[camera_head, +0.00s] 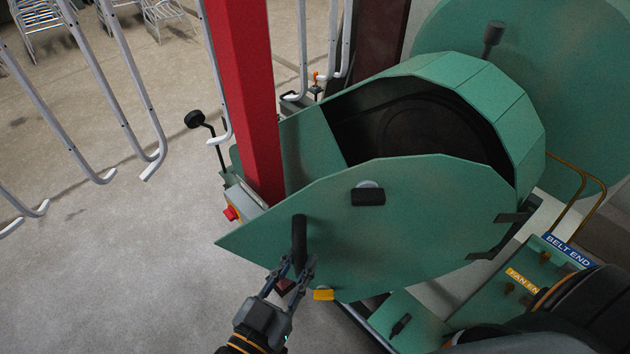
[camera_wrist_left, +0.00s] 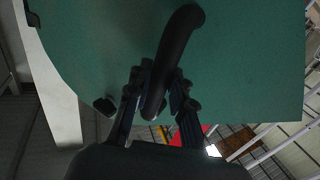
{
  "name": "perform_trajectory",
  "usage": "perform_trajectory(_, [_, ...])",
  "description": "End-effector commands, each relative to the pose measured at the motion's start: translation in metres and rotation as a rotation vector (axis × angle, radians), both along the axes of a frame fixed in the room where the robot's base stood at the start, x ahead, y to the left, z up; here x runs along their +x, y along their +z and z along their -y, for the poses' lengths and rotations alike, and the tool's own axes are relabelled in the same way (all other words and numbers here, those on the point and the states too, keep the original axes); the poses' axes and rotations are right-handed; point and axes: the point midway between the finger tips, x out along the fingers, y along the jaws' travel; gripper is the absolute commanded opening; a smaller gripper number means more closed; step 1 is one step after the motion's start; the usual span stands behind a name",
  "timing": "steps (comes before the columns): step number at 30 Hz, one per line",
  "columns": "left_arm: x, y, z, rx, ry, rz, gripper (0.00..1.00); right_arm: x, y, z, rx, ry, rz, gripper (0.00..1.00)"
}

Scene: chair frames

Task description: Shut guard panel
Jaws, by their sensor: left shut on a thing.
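The guard panel (camera_head: 420,215) is a flat green plate with a pointed left end. It stands swung out from the green machine housing (camera_head: 500,100), with a wide gap showing the dark inside (camera_head: 425,130). Dark hinge-like brackets (camera_head: 512,218) sit at its right end. A black bar handle (camera_head: 299,240) is on its near left part. My left gripper (camera_head: 291,264) is shut on the lower part of this handle. In the left wrist view the curved black handle (camera_wrist_left: 178,45) passes between the fingers (camera_wrist_left: 160,92), with the green panel (camera_wrist_left: 110,40) behind. My right gripper is not in view.
A red post (camera_head: 243,90) stands left of the panel, near a red button (camera_head: 230,213). Pale bent tubes (camera_head: 85,90) hang at the upper left. Floor at left is clear.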

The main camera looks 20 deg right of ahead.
Motion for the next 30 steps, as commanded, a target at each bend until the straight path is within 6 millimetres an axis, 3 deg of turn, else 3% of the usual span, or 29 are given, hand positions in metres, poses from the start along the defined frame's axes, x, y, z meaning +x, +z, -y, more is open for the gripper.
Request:
perform_trajectory(24, [0.083,0.002,0.033,-0.004,0.001,0.006,0.0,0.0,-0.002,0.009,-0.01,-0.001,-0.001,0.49])
perform_trajectory(30, [0.093,0.003,0.037,-0.005,0.001,0.005,0.0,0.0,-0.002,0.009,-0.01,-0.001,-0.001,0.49])
